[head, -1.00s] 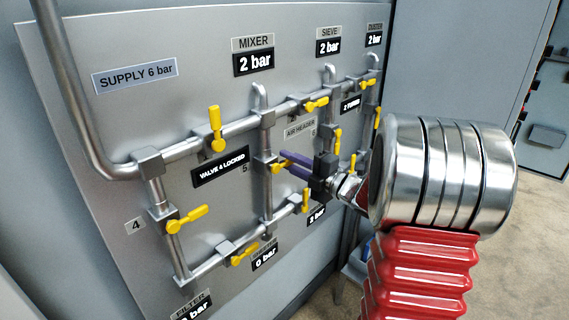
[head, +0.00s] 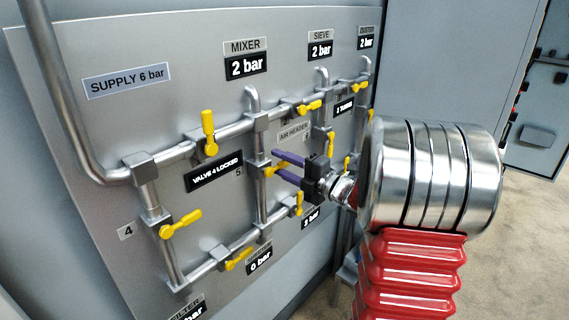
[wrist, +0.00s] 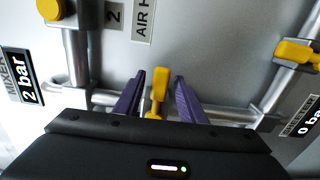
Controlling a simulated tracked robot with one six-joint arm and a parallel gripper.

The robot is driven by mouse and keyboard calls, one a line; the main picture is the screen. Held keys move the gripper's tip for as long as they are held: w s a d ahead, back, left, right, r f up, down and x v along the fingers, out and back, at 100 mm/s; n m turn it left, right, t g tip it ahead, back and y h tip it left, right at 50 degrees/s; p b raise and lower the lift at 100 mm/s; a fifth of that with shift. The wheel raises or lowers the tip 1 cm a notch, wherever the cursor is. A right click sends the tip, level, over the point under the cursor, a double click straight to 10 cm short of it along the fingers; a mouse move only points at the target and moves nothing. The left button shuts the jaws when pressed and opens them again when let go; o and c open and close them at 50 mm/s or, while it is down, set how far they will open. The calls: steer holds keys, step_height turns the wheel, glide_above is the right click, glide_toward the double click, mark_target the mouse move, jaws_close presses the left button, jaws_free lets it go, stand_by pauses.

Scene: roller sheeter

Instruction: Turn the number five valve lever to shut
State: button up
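The number five valve has a yellow lever (head: 274,171) on the middle vertical pipe, beside the small 5 label (head: 238,170). The lever sticks out to the right, across its pipe, in the head view. My gripper (head: 277,162) is at this lever, its purple fingers apart. In the wrist view the yellow lever (wrist: 158,88) stands between the fingers of my gripper (wrist: 160,78), with gaps showing on both sides. The lever's far end is partly hidden by the fingers in the head view.
Other yellow levers sit close by: one above left (head: 209,130), one below right (head: 299,203) and the number four lever (head: 181,222) at left. A VALVE 4 LOCKED plate (head: 214,172) is on the panel. Pipes run around my gripper.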

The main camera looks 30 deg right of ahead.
steer(key=shift+s+d, duration=0.15)
steer(key=shift+s, duration=0.3)
steer(key=v, duration=1.3)
